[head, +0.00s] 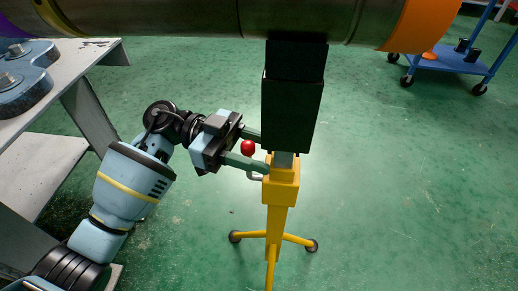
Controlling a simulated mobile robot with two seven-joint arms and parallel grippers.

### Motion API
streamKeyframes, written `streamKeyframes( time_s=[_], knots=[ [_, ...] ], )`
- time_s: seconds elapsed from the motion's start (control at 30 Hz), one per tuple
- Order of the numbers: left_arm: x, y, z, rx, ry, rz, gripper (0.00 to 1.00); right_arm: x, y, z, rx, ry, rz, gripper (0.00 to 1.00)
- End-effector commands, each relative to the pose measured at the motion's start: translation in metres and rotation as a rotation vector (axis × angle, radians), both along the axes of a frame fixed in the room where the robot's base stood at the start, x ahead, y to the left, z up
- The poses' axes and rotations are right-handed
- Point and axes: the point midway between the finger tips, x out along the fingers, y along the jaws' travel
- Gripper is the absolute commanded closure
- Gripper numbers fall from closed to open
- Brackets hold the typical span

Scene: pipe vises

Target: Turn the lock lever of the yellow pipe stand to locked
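The yellow pipe stand (281,187) stands upright on three legs right of the picture's middle, with a dark block-shaped head under a large pipe. A red ball knob (248,148), seemingly the end of the lock lever, shows left of the stand's post. A bent grey rod (254,177) shows at the left of the yellow collar. My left gripper (264,152) reaches in from the left with its two fingers spread, one above and one below the red knob in the picture. I cannot tell whether a finger touches the knob or lever. My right gripper is not in view.
The large pipe (190,20) with an orange band (422,25) spans the top, above my gripper. A grey workbench (95,52) with a blue metal part (25,80) stands at the left. A blue cart (450,58) stands far right. The green floor is clear at the right.

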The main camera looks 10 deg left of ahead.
Motion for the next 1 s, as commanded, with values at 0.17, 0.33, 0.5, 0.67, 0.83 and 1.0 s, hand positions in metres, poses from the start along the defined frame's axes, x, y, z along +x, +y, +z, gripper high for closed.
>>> streamKeyframes(
  time_s=[0.17,0.33,0.5,0.67,0.83,1.0],
  knots=[
    [0.0,0.0,0.0,0.0,0.0,0.0,0.79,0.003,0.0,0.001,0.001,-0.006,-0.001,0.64],
    [0.0,0.0,0.0,0.0,0.0,0.0,1.0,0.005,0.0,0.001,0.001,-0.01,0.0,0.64],
    [0.0,0.0,0.0,0.0,0.0,0.0,1.0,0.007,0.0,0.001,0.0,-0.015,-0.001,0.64],
    [0.001,0.001,0.001,0.002,0.015,0.0,1.0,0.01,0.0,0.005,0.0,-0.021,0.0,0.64],
    [0.007,0.001,0.004,0.004,0.076,0.002,1.0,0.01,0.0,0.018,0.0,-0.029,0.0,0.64],
    [0.016,0.001,0.005,0.004,0.184,0.004,1.0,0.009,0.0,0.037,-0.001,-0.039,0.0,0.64]
  ],
)
